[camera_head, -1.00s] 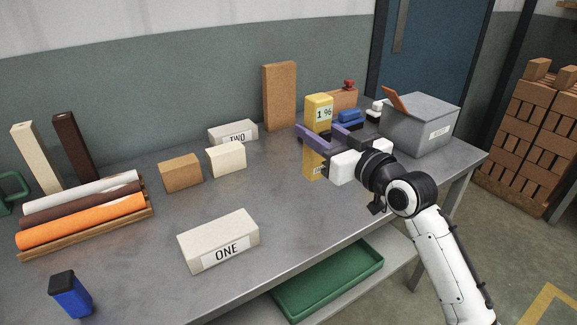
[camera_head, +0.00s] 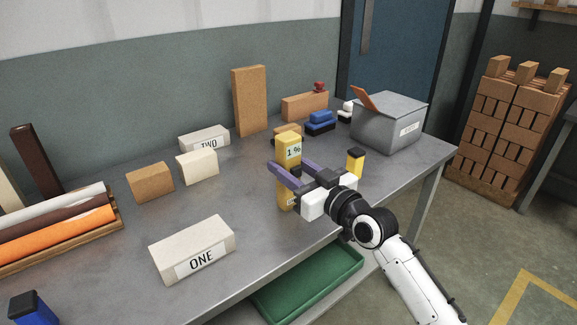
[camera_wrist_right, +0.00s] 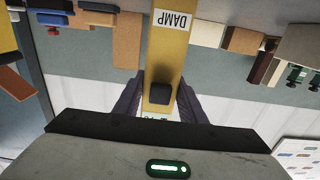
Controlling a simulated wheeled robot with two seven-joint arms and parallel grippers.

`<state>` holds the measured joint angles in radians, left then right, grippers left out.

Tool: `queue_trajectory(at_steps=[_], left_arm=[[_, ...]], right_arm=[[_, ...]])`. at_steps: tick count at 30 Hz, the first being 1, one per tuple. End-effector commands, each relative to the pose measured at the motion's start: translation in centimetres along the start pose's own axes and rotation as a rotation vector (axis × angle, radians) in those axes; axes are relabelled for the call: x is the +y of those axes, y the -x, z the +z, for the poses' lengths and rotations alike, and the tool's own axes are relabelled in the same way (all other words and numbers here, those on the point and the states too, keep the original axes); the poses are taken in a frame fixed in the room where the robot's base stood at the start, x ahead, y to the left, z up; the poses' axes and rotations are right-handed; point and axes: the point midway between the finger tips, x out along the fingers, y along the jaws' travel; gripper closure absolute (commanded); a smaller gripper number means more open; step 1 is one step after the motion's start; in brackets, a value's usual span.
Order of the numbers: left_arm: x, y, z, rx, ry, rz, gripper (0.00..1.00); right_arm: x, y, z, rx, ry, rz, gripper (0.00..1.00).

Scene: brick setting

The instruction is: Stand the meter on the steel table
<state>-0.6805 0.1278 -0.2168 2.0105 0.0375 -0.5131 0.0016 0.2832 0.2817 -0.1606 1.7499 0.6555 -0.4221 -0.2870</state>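The meter (camera_head: 288,147) is a tall yellow block with a "1 %" display and stands upright over the steel table (camera_head: 255,235). In the right wrist view the meter (camera_wrist_right: 168,50) shows a "DAMP" label and a black block. My right gripper (camera_head: 284,174) is shut on the meter, one purple finger on each side. Whether its base touches the table is hard to tell. My left gripper is not in view.
A cream block marked ONE (camera_head: 192,248) lies at the front, and one marked TWO (camera_head: 204,139) at the back. A small yellow block with black top (camera_head: 355,163) stands right of the gripper, near the grey bin (camera_head: 390,123). Bare table lies left of the meter.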

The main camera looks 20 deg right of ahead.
Motion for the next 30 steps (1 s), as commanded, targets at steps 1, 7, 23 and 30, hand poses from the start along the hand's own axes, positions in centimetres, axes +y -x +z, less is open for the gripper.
queue_trajectory(at_steps=[1, 7, 23, 30], left_arm=[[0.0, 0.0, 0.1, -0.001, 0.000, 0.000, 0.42], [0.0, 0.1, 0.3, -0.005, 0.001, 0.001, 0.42], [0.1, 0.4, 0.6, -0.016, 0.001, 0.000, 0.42], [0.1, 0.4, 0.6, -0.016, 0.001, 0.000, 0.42]], right_arm=[[0.0, 0.0, 0.0, -0.001, 0.000, 0.000, 0.54], [0.0, 0.0, 0.0, -0.001, 0.000, 0.000, 0.46], [0.0, 5.9, -0.1, -0.005, 0.003, -0.001, 0.46], [0.0, 10.3, 0.0, -0.005, 0.001, -0.001, 0.46]])
